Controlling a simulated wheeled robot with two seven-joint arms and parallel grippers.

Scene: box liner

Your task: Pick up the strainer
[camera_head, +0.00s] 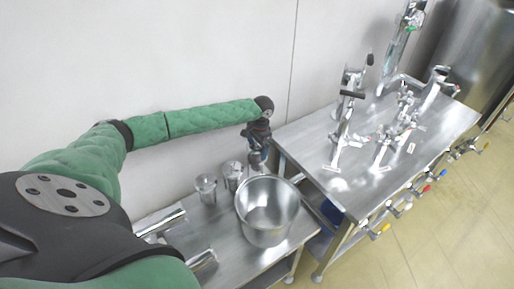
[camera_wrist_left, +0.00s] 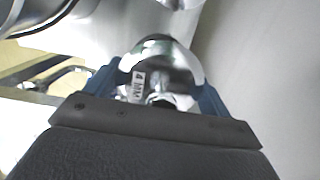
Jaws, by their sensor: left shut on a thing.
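My left gripper (camera_head: 258,158) points down just behind the far rim of the large metal pot, at the end of my green-sleeved arm. In the left wrist view the gripper (camera_wrist_left: 158,95) has its two blue fingers on either side of a shiny metal piece, which I take for the strainer (camera_wrist_left: 165,62), and is shut on it. A small label on it seems to read "4 MM". Its lower part is hidden by the gripper body. In the head view the held piece is too small to make out clearly. My right gripper is not in view.
The metal pot (camera_head: 250,227) stands on the low steel table (camera_head: 228,246), with two metal cups (camera_head: 206,190) (camera_head: 232,176) to its left. A higher steel table (camera_head: 345,190) with several taps is at the right. The wall is close behind.

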